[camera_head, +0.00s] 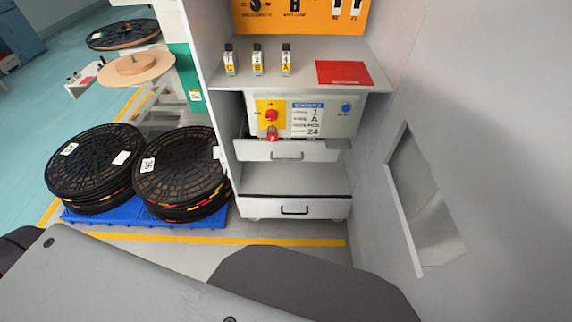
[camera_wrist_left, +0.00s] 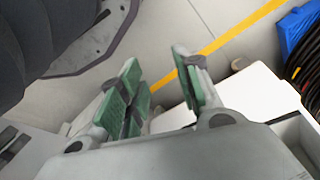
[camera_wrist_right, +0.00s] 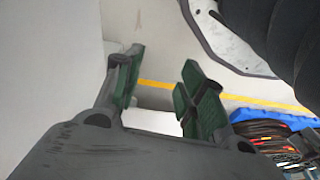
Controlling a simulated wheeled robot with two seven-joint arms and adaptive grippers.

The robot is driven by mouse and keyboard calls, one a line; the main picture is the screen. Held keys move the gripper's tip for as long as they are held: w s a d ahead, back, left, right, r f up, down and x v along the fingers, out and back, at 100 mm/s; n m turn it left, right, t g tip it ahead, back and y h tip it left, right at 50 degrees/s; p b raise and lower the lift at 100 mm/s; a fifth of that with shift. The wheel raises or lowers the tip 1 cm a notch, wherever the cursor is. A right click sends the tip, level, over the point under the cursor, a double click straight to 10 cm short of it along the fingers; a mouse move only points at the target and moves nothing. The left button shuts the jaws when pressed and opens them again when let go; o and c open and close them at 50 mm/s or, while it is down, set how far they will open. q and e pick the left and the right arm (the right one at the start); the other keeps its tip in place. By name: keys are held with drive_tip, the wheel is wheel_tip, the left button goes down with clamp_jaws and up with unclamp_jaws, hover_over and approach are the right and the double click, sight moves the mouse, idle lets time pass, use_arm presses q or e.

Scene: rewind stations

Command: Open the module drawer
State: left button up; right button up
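In the head view the cabinet has an upper drawer (camera_head: 262,151) with a grey bar handle (camera_head: 288,156). Its left side wall shows, so it looks partly pulled out. Below an open bay is a white lower drawer (camera_head: 325,208) with a black handle (camera_head: 295,210) and a dark gap along its top edge. No label names either as the module drawer. My left gripper (camera_wrist_left: 157,62) is open, its green-padded fingers apart with nothing between them. My right gripper (camera_wrist_right: 163,62) is also open and empty. Neither gripper shows in the head view.
A control box (camera_head: 312,120) with a red knob and red padlock (camera_head: 272,133) sits above the upper drawer. The shelf above holds three small labelled items and a red card (camera_head: 343,73). Black reels (camera_head: 95,165) stand on a blue pallet (camera_head: 125,220) at left. A grey panel is at right.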

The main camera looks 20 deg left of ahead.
drive_tip(key=w+a+r+y+b, duration=0.1)
drive_tip(key=w+a+r+b, duration=0.3)
drive_tip(key=b, duration=1.3)
use_arm(q)
drive_tip(key=w+r+m+t+h+b, duration=0.2)
drive_tip(key=w+r+m, duration=0.2)
drive_tip(key=w, duration=0.4)
drive_tip(key=w+a+r+m+t+h+b, duration=0.1)
drive_tip(key=w+r+m+t+h+b, duration=0.15)
drive_tip(key=w+r, duration=0.4)
drive_tip(key=w+r+m+t+h+b, duration=0.1)
drive_tip(key=w+r+m+b, duration=0.2)
drive_tip(key=w, duration=0.7)
drive_tip(key=w+a+r+m+t+h, duration=0.1)
drive_tip(key=w+a+r+m+t, duration=0.5)
drive_tip(key=w+a+r+m, duration=0.2)
drive_tip(key=shift+w+a+r+m+h, duration=0.2)
drive_tip(key=shift+w+r+m+h, duration=0.2)
drive_tip(key=shift+w+m, duration=0.7)
use_arm(e)
wheel_tip(320, 180, down, 6)
drive_tip(key=w+a+t+y, duration=0.1)
drive_tip(key=a+t+y, duration=0.1)
drive_tip(key=t, duration=0.1)
drive_tip(key=shift+w+a+r+m+t, duration=0.15)
drive_tip(key=shift+m+t, duration=0.15)
use_arm(q)
drive_tip(key=shift+s+d+m, duration=0.1)
drive_tip(key=shift+s+m, duration=0.05)
drive_tip(key=shift+m, duration=0.1)
